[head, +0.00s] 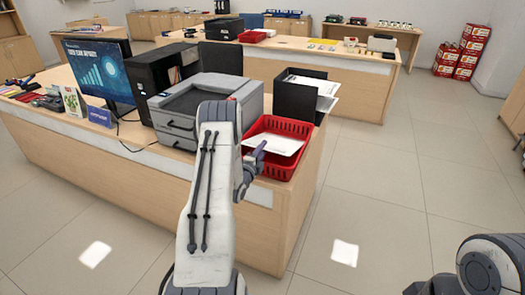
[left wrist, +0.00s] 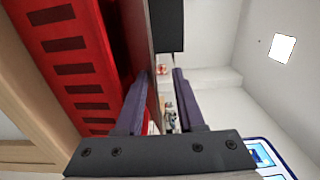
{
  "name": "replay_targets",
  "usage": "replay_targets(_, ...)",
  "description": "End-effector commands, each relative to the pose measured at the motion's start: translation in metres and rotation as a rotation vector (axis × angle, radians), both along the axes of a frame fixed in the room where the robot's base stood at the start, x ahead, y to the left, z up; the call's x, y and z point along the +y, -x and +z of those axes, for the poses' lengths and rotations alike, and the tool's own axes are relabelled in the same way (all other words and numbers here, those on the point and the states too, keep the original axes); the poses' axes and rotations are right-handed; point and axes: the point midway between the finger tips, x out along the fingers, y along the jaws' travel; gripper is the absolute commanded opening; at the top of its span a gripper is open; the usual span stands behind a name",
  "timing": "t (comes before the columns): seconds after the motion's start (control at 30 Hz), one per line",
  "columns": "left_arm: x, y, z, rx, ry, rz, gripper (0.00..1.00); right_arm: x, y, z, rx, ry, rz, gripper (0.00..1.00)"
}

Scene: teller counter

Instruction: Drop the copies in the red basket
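The red basket (head: 285,124) stands on the counter's right end, right of the printer. White paper sheets (head: 281,146), which look like the copies, lie in it. My left gripper (head: 259,154) is at the basket's near left side, partly hidden behind my arm in the head view. The basket's slotted red wall (left wrist: 75,60) is close on the left of that view. My right gripper is not in view; only part of my right arm shows.
A grey printer (head: 205,100) stands left of the basket. A black tray unit (head: 296,100) with papers stands behind it. A black computer tower (head: 150,85) and a monitor (head: 98,72) are further left. The floor right of the counter is clear.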

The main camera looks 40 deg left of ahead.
Motion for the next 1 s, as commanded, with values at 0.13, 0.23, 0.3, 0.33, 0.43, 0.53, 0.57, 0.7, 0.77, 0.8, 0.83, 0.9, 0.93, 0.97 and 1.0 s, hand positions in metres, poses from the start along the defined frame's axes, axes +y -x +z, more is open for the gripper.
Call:
replay_targets(0.13,0.000,0.002,-0.001,0.001,0.000,0.001,0.38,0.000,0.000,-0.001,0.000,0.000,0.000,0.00)
replay_targets(0.23,-0.002,0.012,-0.001,0.001,0.000,0.002,0.38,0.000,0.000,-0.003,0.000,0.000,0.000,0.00)
replay_targets(0.3,-0.005,0.023,-0.002,0.002,0.001,0.002,0.38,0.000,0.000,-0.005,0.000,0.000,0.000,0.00)
replay_targets(0.33,-0.006,0.029,-0.002,0.002,0.003,0.002,0.38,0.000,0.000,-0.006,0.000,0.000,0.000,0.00)
replay_targets(0.43,-0.011,0.050,-0.002,0.002,0.001,0.003,0.38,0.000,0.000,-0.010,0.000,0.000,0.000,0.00)
replay_targets(0.53,-0.015,0.069,-0.003,0.003,0.002,0.003,0.38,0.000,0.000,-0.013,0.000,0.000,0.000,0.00)
replay_targets(0.57,-0.017,0.074,-0.002,0.002,0.001,0.003,0.38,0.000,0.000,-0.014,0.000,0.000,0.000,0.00)
replay_targets(0.7,-0.022,0.092,-0.002,0.001,0.000,0.002,0.38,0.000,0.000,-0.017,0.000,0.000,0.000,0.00)
replay_targets(0.77,-0.023,0.097,-0.001,0.002,0.001,0.002,0.38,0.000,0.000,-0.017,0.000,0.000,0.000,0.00)
replay_targets(0.8,-0.024,0.099,-0.001,0.000,0.001,0.001,0.38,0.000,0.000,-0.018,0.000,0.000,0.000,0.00)
replay_targets(0.83,-0.024,0.101,-0.001,0.000,0.000,0.001,0.38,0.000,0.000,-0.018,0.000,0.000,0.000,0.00)
replay_targets(0.9,-0.025,0.102,0.000,-0.001,0.000,0.000,0.38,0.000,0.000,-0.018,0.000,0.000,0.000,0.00)
replay_targets(0.93,-0.025,0.102,0.000,-0.001,0.000,0.000,0.38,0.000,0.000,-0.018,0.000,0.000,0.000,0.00)
replay_targets(0.97,-0.025,0.102,0.000,-0.001,0.000,0.000,0.38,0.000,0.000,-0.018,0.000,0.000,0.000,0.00)
replay_targets(1.0,-0.025,0.102,0.000,-0.001,0.000,0.000,0.38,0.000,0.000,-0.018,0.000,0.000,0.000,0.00)
